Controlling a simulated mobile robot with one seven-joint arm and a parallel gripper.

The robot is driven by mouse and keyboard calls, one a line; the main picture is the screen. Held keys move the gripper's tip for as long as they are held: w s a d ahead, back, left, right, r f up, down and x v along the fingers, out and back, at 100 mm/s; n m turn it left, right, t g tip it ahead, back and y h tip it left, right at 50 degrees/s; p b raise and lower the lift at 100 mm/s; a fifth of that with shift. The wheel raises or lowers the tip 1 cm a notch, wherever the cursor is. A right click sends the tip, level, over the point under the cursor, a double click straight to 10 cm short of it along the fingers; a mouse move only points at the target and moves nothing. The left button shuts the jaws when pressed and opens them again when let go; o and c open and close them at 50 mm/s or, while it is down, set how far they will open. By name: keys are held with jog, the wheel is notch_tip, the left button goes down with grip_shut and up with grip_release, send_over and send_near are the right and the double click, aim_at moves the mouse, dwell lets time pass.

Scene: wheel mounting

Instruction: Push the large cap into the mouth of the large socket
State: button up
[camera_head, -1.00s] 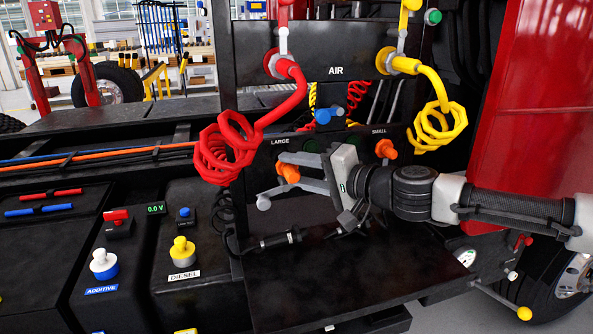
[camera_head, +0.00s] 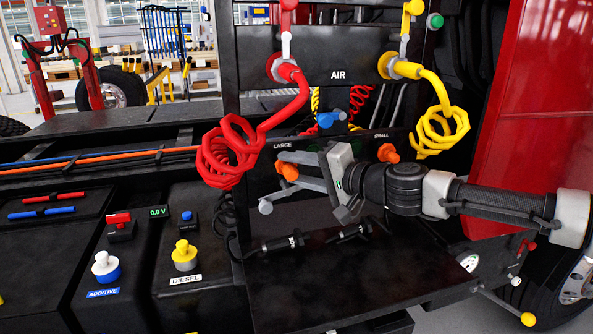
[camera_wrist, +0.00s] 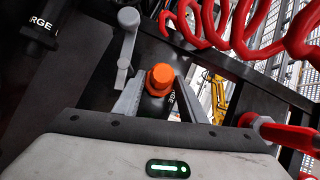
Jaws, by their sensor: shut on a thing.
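The orange large cap (camera_head: 288,171) sits in front of the dark panel, below the LARGE label (camera_head: 284,146). In the wrist view the large cap (camera_wrist: 160,79) shows between the grey fingers, its hexagonal end towards the camera. My gripper (camera_head: 284,170) is shut on this cap, coming from the right. The mouth of the large socket is hidden behind the cap and fingers, so I cannot tell how deep the cap sits or whether it is in the mouth.
A grey lever (camera_head: 265,207) is close beside the fingers, also in the wrist view (camera_wrist: 128,45). A coiled red hose (camera_head: 228,150) hangs up left. An orange cap (camera_head: 388,152) is under the SMALL label. Black plugs (camera_head: 278,243) lie on the black shelf (camera_head: 370,280) below.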

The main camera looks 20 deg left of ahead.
jog(key=shift+w+r, duration=0.1)
jog(key=shift+w, duration=0.05)
jog(key=o, duration=1.2)
jog(key=shift+a, duration=0.1)
jog(key=shift+o, duration=0.2)
jog(key=v, duration=1.7)
jog(key=shift+b, duration=0.35)
